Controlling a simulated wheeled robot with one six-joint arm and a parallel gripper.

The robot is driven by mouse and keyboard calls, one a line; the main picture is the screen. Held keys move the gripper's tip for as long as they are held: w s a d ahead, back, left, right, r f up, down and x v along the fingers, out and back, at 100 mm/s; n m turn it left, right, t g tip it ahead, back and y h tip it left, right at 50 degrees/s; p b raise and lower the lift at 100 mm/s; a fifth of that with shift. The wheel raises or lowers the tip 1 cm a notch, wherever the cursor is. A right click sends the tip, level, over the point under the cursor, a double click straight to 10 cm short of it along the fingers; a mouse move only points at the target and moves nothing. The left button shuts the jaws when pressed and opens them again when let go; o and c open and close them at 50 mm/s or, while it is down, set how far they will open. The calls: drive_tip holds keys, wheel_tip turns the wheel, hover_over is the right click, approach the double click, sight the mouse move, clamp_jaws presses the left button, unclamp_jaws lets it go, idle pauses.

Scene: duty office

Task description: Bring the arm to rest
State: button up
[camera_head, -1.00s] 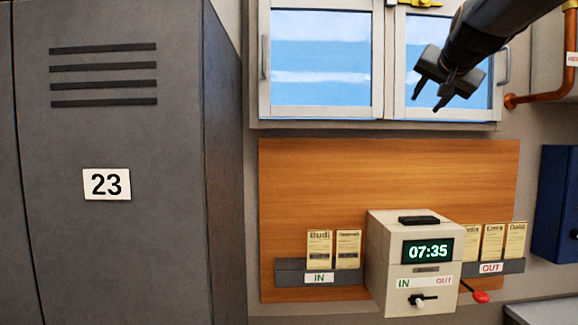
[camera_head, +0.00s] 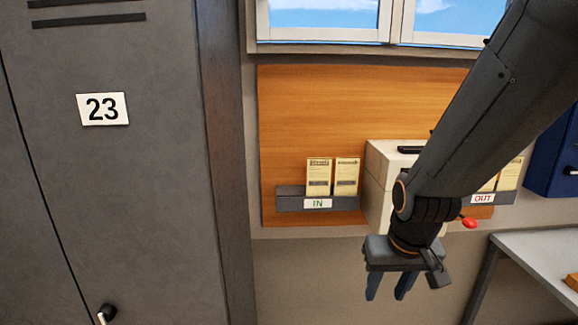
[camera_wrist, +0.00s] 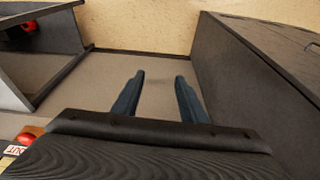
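My gripper (camera_head: 387,287) hangs low in front of the wall in the head view, below the time clock and right of the locker, fingers pointing down. In the wrist view its two dark fingers (camera_wrist: 159,95) stand apart with only floor and wall between them, so it is open and empty. My arm comes in from the upper right and bends at the wrist. It hides the front of the cream time clock (camera_head: 379,185), including its display.
A grey locker (camera_head: 110,190) numbered 23 fills the left. An IN rack (camera_head: 290,200) with two cards and an OUT rack (camera_head: 505,197) hang on a wooden board (camera_head: 300,110). A grey table (camera_head: 550,250) and blue box (camera_head: 555,160) are at the right. Below the board is clear.

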wheel_tip(320, 180, down, 14)
drive_tip(key=g+b, duration=0.1)
drive_tip(key=b, duration=1.1)
drive_tip(key=shift+s+a+g, duration=0.15)
drive_tip(key=shift+s+g, duration=0.05)
drive_tip(key=shift+g, duration=0.1)
